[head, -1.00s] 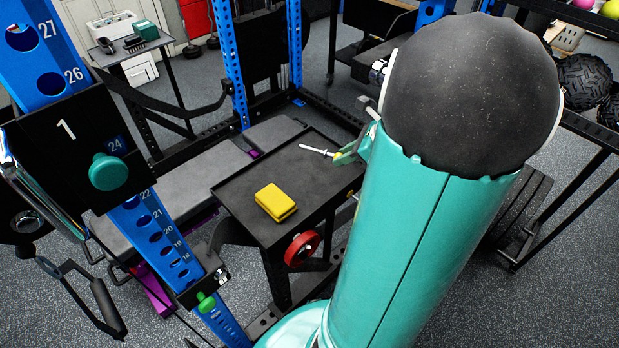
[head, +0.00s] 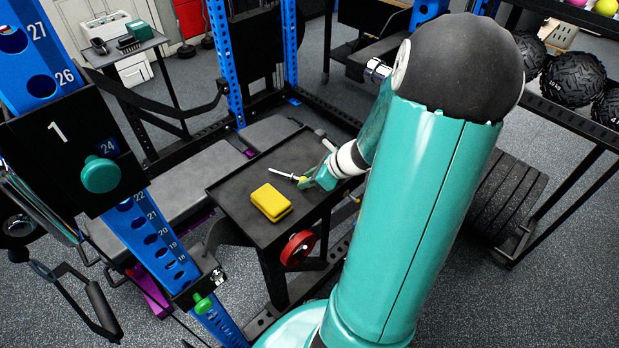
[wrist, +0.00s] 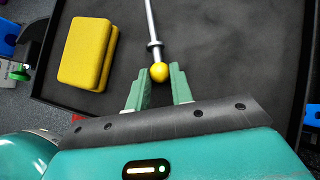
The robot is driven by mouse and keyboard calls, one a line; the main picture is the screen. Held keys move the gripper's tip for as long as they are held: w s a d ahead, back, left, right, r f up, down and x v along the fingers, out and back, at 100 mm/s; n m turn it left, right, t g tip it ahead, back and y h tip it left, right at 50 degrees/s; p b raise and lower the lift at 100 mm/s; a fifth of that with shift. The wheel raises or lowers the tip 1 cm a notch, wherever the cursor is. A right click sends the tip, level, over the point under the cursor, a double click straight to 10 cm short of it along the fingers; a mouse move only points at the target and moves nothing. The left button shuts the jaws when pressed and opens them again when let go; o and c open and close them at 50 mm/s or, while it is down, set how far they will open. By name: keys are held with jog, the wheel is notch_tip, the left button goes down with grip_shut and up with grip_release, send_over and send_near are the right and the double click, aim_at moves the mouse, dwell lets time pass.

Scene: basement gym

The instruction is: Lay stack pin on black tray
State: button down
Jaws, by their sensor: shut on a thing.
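The stack pin is a thin silver rod (head: 281,174) with a collar and a round yellow knob (wrist: 159,72). My gripper (head: 305,181) is shut on its knob end, with green fingers on either side of the knob in the wrist view (wrist: 161,80). The rod points away from my gripper, to the left in the head view. The black tray (head: 245,222) is a flat, low-rimmed top inside the rack, and the pin is over its middle. I cannot tell whether the pin touches the surface.
A yellow block (head: 271,201) lies on the tray, left of the pin and apart from it. A red ring-shaped handle (head: 298,248) is at the tray's front side. A blue rack upright (head: 160,240) stands to the left. The tray's far part is clear.

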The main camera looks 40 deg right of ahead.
jog(key=shift+f, duration=0.1)
jog(key=c, duration=1.2)
grip_release()
jog(key=shift+c, duration=0.2)
